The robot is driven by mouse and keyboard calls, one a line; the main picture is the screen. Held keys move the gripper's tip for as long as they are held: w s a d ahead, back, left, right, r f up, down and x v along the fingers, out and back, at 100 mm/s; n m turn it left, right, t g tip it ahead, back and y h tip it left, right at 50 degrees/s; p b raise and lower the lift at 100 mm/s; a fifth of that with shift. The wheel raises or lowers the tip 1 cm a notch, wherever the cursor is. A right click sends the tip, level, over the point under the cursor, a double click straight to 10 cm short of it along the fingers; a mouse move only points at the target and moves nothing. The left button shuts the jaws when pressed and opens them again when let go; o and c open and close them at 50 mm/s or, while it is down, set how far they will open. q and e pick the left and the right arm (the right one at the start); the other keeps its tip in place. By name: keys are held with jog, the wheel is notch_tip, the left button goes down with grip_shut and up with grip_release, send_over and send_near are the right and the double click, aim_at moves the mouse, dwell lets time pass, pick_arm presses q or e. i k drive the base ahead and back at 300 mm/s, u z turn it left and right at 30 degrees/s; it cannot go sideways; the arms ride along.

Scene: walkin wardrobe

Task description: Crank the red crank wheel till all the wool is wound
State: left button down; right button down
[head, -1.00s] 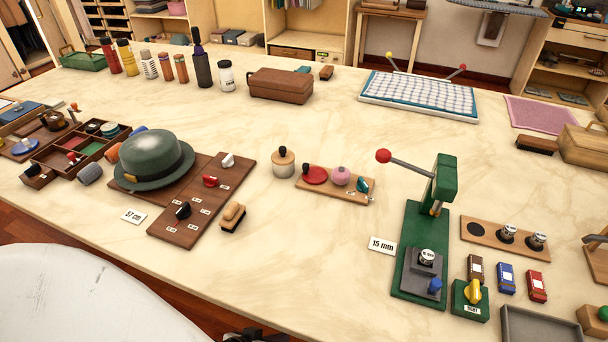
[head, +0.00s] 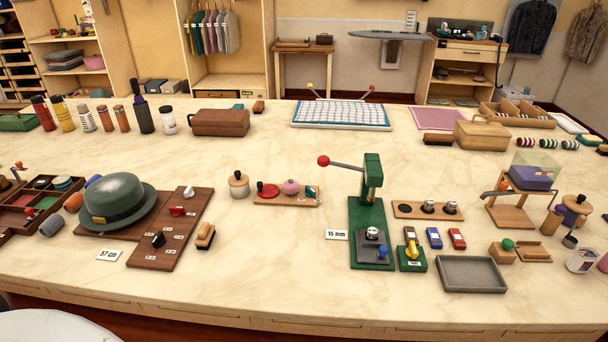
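No red crank wheel can be made out clearly. At the right, a wooden stand (head: 512,208) carries a purple block under a clear cover, with a small orange-brown knob at its left side. Beside it, a wooden spool-like device (head: 573,212) holds something purple that may be wool. Neither of my grippers is in view.
A long pale table fills the view. A green press (head: 371,215) with a red-knobbed lever stands in the middle, a grey tray (head: 472,288) to its right. A green hat (head: 118,200) is at the left. The table's front strip is clear.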

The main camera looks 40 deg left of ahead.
aim_at(269, 191)
jog(key=z, duration=0.95)
jog(key=k, duration=0.65)
jog(key=u, duration=1.35)
